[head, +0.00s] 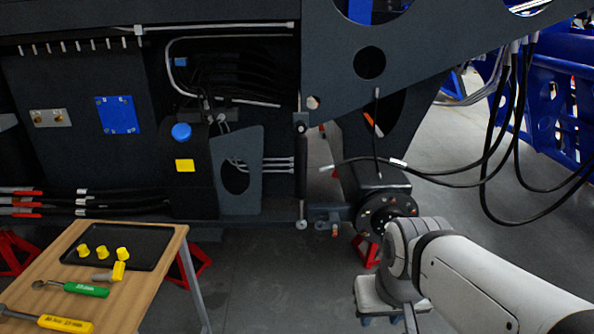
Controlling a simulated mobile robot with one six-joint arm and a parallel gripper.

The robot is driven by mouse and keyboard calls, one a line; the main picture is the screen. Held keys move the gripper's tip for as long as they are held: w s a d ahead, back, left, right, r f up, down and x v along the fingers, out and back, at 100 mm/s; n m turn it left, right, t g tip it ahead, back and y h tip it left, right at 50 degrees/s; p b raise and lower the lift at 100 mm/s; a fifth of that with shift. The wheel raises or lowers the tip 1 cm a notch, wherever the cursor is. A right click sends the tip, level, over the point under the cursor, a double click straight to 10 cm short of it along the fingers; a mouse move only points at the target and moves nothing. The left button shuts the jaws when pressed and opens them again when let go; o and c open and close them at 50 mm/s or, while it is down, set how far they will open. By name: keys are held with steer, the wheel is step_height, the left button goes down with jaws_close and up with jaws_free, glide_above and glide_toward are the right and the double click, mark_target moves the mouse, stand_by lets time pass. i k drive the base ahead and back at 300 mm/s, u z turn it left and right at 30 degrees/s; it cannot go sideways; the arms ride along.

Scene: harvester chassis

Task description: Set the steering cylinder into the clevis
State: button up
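A dark upright rod with a round joint at its top and a silver lower end, which looks like the steering cylinder (301,170), hangs beside the chassis at the middle of the head view. To the right of its lower end is a small bracket with orange-brown parts, likely the clevis (329,220), next to the round axle hub. The cylinder's lower end appears apart from this bracket. My arm comes in from the lower right and bends down at the wrist in front of the hub. My gripper (384,308) seems to be the pale block with blue parts below the wrist; its finger opening is unclear.
Red stands (197,266) sit under the chassis. Black hoses (485,165) hang at the right. The floor between table and arm is clear.

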mark_target(301, 140)
steer(key=u, duration=0.4)
steer(key=i, duration=1.8)
steer(key=z, duration=0.4)
